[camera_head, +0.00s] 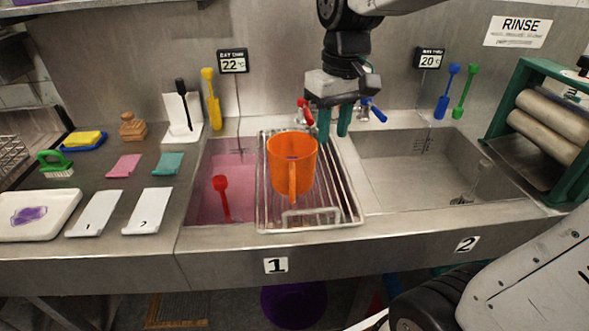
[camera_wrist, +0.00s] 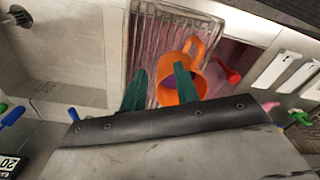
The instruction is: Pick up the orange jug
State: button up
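The orange jug (camera_head: 291,165) stands upright on a wire rack (camera_head: 345,205) laid across the sink edge. Its handle points toward the front in the head view. The jug also shows in the wrist view (camera_wrist: 194,72), partly hidden behind one green finger. My gripper (camera_head: 334,124) is above and behind the rack, to the right of the jug in the head view. Its two green fingers point down and are spread apart, with nothing visible held between them. The gap between the fingers also shows in the wrist view (camera_wrist: 160,88).
Pink liquid fills the left basin (camera_head: 225,165), with a red tool (camera_head: 222,195) in it. Red and blue tap handles (camera_head: 372,110) stand close behind the rack. A green-framed roller press (camera_head: 545,125) stands at the right.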

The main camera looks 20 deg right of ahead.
send_over(313, 149)
jog(key=f, duration=0.3)
jog(key=shift+w+f+n+g, duration=0.2)
jog(key=shift+w+n+g, duration=0.1)
jog(key=shift+n, duration=0.1)
jog(key=shift+w+f, duration=0.2)
jog(key=shift+f, duration=0.05)
jog(key=shift+w+f, duration=0.1)
jog(key=shift+f, duration=0.25)
jog(key=f, duration=0.4)
jog(key=s+f, duration=0.1)
jog(key=f, duration=0.2)
jog(key=shift+c, duration=0.3)
grip_shut()
